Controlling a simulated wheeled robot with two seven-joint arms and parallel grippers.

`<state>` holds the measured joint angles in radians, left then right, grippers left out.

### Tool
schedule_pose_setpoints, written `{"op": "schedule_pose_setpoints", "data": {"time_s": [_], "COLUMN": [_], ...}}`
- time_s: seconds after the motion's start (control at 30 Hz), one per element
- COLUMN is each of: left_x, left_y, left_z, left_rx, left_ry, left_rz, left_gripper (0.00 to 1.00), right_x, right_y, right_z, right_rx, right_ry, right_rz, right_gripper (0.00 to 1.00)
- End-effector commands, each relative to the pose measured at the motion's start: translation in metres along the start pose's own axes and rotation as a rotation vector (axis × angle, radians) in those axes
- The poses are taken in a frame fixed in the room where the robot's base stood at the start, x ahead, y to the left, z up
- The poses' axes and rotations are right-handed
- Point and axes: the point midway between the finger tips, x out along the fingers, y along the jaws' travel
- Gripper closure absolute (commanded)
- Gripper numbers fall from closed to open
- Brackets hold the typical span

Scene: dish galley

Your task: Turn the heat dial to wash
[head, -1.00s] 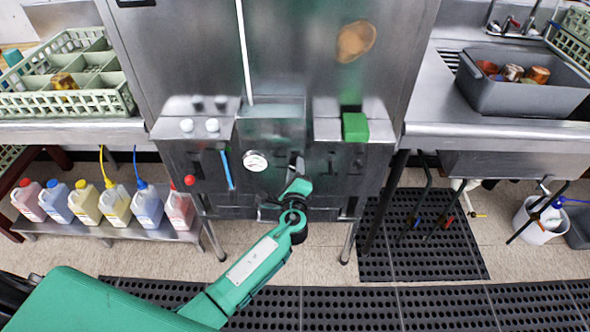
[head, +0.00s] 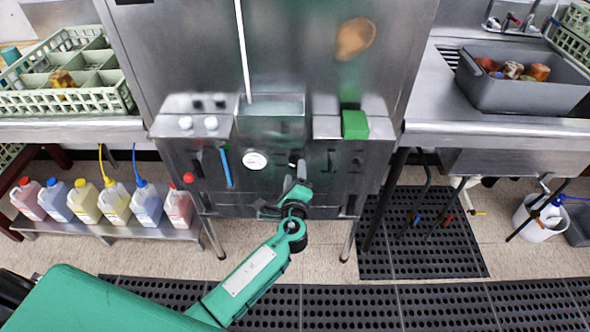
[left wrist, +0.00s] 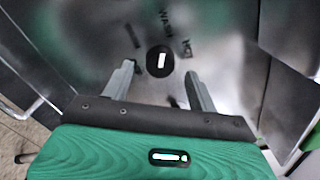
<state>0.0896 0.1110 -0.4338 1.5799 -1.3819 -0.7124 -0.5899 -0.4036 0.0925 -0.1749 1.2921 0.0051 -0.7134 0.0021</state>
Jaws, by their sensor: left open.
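The heat dial (left wrist: 160,61) is a dark round knob with a white pointer mark, on the steel panel in the left wrist view. Small dark lettering, one word reading WASH, lies around its upper side. The pointer stands nearly upright in that view, between the labels. My left gripper (left wrist: 160,72) is open, its two grey fingers on either side of and just below the dial; contact cannot be told. In the head view my left gripper (head: 297,170) is at the machine's front panel and hides the dial. My right gripper is not in view.
The front panel carries a round gauge (head: 255,161), a blue handle (head: 226,168) and a red knob (head: 189,178). A green block (head: 355,124) sits on the ledge at right. Chemical jugs (head: 115,204) stand on a low shelf at left. A grey tub (head: 525,92) sits on the right counter.

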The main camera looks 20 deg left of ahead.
Motion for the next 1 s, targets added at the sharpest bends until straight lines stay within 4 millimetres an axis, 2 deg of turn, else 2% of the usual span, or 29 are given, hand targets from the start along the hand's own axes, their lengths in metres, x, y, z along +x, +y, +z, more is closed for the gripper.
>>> {"op": "schedule_pose_setpoints", "data": {"time_s": [0.1,0.3,0.5,0.7,1.0], "left_x": [-0.029,-0.072,-0.101,-0.110,-0.110], "left_y": [0.002,0.002,0.001,0.000,0.000], "left_z": [-0.001,-0.002,-0.002,-0.001,-0.001], "left_rx": [-0.001,0.000,0.001,0.001,0.001], "left_ry": [0.002,0.002,0.002,0.001,0.001], "left_rz": [0.003,0.002,0.001,0.001,0.001], "left_gripper": [0.41,0.41,0.41,0.41,0.41], "right_x": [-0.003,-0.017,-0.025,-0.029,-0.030], "right_y": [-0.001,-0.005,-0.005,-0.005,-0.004], "right_z": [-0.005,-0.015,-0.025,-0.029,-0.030], "right_rx": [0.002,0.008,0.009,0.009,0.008], "right_ry": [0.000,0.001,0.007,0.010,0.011], "right_rz": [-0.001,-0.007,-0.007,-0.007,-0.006], "right_gripper": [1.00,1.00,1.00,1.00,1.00]}}
